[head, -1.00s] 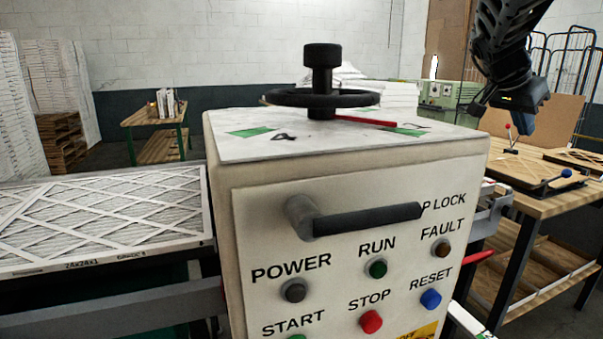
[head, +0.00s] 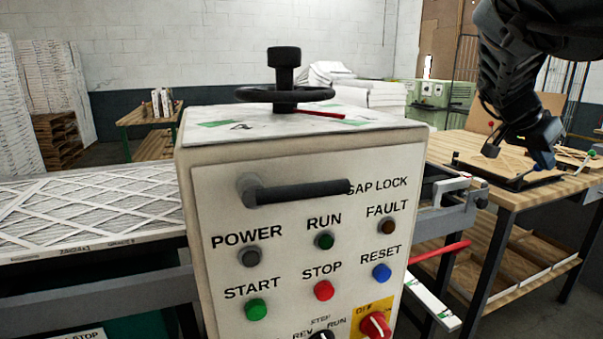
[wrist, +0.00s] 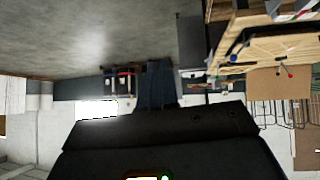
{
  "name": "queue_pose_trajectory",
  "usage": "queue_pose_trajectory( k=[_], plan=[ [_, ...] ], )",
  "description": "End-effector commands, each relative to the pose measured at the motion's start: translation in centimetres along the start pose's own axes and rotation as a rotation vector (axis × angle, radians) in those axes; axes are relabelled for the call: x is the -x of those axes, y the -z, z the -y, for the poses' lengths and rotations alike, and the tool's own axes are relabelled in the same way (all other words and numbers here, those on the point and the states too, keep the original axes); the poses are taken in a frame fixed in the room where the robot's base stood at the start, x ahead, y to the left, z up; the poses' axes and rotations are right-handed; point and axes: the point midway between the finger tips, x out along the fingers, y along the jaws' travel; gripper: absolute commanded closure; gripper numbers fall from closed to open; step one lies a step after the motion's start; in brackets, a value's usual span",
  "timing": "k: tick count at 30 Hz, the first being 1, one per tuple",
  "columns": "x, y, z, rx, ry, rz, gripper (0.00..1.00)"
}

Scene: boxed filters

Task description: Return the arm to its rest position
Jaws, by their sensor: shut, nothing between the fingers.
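My arm (head: 510,75) hangs down from the top right of the head view. My gripper (head: 543,158) points downward in front of the wooden workbench (head: 520,190) at the right, its jaws shut and holding nothing. In the wrist view my gripper's dark fingers (wrist: 158,85) stand together at the middle, above the broad black wrist body.
A cream control box (head: 300,220) with a black handwheel (head: 285,95) and a bar handle fills the middle. A pleated filter (head: 95,205) lies on the conveyor at left. The workbench holds a board and small parts. Wire racks stand behind it.

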Motion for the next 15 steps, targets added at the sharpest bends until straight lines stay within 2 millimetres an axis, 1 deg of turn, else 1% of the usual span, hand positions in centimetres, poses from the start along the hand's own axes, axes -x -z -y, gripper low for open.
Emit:
queue_pose_trajectory(
  k=[1,5,8,9,11,12,14,15],
  plan=[
    [-1.5,-0.4,-0.9,0.0,-0.032,-0.011,1.0],
    [-5.2,-1.4,-3.6,-0.007,-0.114,-0.046,1.0],
    [-8.9,-2.3,-6.8,-0.012,-0.198,-0.092,1.0],
    [-10.6,-2.7,-8.4,-0.013,-0.24,-0.117,1.0],
    [-13.2,-3.1,-11.4,-0.015,-0.309,-0.164,1.0],
    [-14.8,-3.3,-13.5,-0.016,-0.354,-0.199,1.0],
    [-16.8,-3.4,-16.5,-0.016,-0.416,-0.255,1.0],
    [-18.0,-3.4,-18.6,-0.015,-0.455,-0.294,1.0]
  ],
)
